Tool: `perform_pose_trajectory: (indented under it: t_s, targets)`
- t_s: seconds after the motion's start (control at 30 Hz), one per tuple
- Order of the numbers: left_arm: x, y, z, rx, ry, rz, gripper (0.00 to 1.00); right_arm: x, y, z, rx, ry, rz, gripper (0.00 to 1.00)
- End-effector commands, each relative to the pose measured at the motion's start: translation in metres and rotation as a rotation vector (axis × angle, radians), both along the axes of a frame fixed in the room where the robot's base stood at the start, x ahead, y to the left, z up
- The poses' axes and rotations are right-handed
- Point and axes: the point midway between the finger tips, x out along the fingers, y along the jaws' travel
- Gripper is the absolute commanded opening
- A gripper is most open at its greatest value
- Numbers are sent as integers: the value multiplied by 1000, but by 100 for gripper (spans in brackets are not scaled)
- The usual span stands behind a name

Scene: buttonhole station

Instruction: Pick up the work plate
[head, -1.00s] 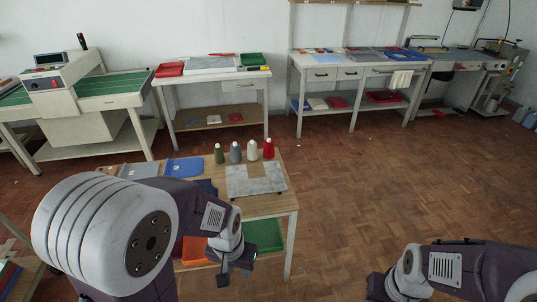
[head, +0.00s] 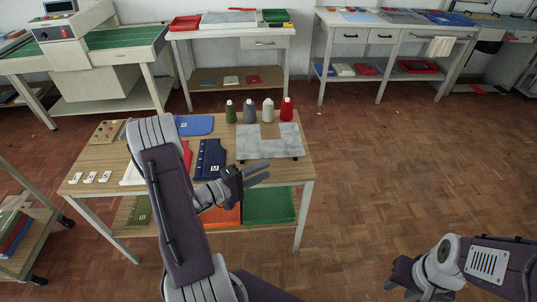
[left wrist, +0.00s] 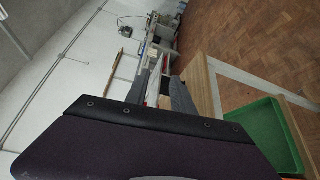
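Several flat plates lie on the wooden table; I cannot tell for certain which is the work plate. A navy plate (head: 211,158) with a small white label lies in the middle, with a red plate (head: 187,152) partly hidden by my left arm. A grey mottled slab (head: 270,145) with a notch in its back edge lies at the right. My left gripper (head: 262,174) is open and empty, in front of the slab's near edge; its fingers show apart in the left wrist view (left wrist: 160,92). My right gripper (head: 396,280) is low at the right, away from the table; its fingers are unclear.
Several thread cones (head: 250,110) stand behind the slab. A blue plate (head: 195,125) lies at the back, and small white tags (head: 90,177) lie at the left. A green bin (head: 268,206) sits on the lower shelf. The floor right of the table is clear.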

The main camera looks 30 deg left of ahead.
Motion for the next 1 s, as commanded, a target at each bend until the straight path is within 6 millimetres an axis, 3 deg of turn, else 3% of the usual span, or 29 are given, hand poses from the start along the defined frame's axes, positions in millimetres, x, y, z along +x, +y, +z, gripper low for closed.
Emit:
perform_pose_trajectory:
  t_s: [0.03,0.1,0.2,0.3,0.5,0.7,1.0]
  targets:
    - [3,33,-12,19,-45,120,29,0,0,-8,0,0,0,36]
    - [3,64,-14,55,-91,235,29,0,0,-10,0,-1,0,36]
    - [2,82,-15,82,-116,303,29,0,0,-10,0,-1,0,36]
    - [7,83,-14,88,-119,306,29,0,0,-8,0,-1,0,36]
    - [36,75,-14,87,-118,301,29,0,0,-5,0,-1,0,36]
    - [46,74,-16,85,-116,301,29,0,0,-5,0,-1,0,36]
    - [91,67,-20,85,-117,300,29,0,0,-2,0,-1,0,36]
